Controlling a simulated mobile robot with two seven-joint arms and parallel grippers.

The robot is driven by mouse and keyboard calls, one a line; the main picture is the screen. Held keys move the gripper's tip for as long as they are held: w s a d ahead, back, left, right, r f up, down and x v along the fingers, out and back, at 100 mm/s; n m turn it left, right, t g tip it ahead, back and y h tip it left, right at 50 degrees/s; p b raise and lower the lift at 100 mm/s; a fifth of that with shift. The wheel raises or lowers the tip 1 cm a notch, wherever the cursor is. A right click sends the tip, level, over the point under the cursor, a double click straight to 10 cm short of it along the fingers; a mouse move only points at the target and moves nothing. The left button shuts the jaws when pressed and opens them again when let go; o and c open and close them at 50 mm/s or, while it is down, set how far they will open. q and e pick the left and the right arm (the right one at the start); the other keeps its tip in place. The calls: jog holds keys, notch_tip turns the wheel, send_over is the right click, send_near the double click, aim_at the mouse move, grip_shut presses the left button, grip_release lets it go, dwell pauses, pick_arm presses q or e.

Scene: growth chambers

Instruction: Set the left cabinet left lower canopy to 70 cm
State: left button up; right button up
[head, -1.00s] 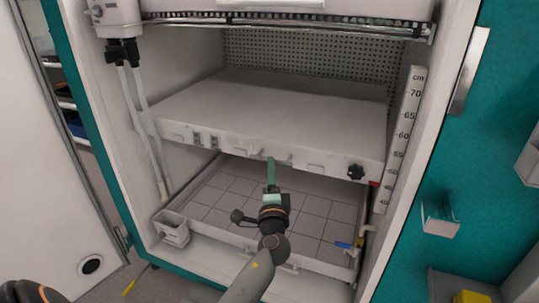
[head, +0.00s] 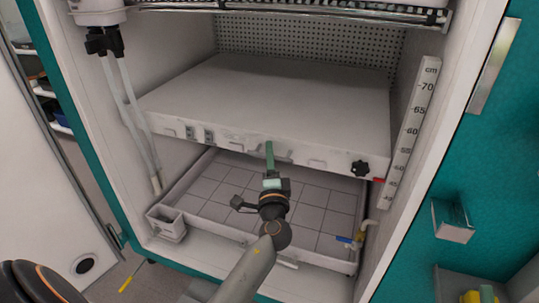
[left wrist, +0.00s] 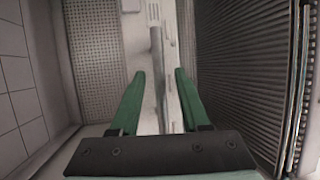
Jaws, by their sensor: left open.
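The lower canopy (head: 270,95) is a wide white slab across the cabinet, above a gridded floor tray. Its front edge has small brackets, a pale handle (head: 283,154) near the middle and a black knob (head: 360,168) at the right. A red pointer (head: 378,180) at its right end sits near the low end of the cm scale (head: 408,130), around 45; the exact reading is too small to tell. My left gripper (head: 269,146) is at the canopy's front edge by the handle. In the left wrist view its green fingers (left wrist: 157,75) are open, with a grey bar (left wrist: 158,75) between them. My right gripper is not in view.
Pale tubes (head: 138,130) hang along the left wall. A rail (head: 290,18) crosses above.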

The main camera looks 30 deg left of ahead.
pick_arm(q)
grip_shut()
dwell(0.3)
dwell(1.1)
